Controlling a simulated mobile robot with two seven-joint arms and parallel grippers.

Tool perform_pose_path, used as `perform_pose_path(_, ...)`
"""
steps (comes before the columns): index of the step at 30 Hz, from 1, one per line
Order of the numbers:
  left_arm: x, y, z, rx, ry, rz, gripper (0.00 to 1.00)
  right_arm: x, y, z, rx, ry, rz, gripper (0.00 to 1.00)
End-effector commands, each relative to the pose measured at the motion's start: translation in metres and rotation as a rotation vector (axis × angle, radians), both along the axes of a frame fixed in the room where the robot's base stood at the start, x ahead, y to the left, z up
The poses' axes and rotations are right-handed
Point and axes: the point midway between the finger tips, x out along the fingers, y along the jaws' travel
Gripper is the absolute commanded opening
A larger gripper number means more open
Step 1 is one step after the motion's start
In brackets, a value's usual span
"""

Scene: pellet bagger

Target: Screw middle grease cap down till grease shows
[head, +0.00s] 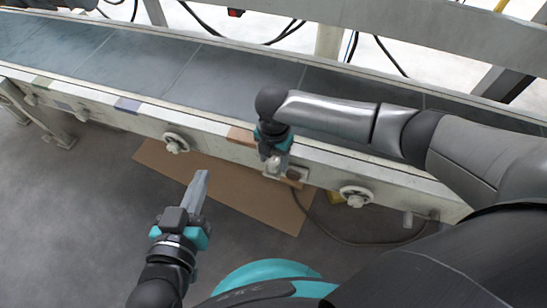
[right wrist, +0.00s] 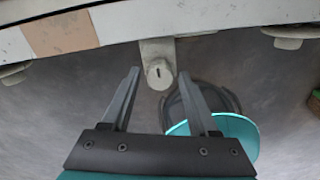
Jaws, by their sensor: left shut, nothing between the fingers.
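The middle grease cap (right wrist: 159,74) is a small round pale cap with a dark slot, on a bracket (right wrist: 156,50) under the conveyor's side rail. My right gripper (right wrist: 160,72) is open, its two fingertips on either side of the cap with gaps showing. I cannot tell whether the tips are level with the cap. In the head view my right gripper (head: 274,164) is at the rail and largely hides the cap. No grease can be made out. My left gripper (head: 203,174) is shut and empty, above the floor in front of the rail.
Round wheel-like fittings sit on the rail to the left (head: 175,143) and right (head: 355,196). The conveyor belt (head: 220,80) runs behind the rail. A brown sheet (head: 225,190) lies on the floor below. A dark cable (head: 335,240) hangs down at the right.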

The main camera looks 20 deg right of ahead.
Motion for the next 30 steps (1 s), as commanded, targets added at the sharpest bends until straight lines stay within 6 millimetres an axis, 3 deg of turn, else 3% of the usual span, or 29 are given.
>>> perform_pose_path(2, -0.0001, 0.0000, -0.0002, 0.000, 0.001, 0.000, 0.00, 0.0000, 0.0001, 0.0001, 0.000, 0.000, 0.000, 0.50)
perform_pose_path(15, -0.0002, 0.0000, -0.0005, 0.002, 0.002, -0.001, 0.00, 0.0001, -0.0001, 0.0002, 0.000, 0.000, 0.000, 0.01)
perform_pose_path(30, 0.0023, 0.0069, -0.0009, 0.039, 0.055, 0.004, 0.00, -0.0003, -0.0004, 0.0012, -0.001, 0.001, -0.028, 0.00)
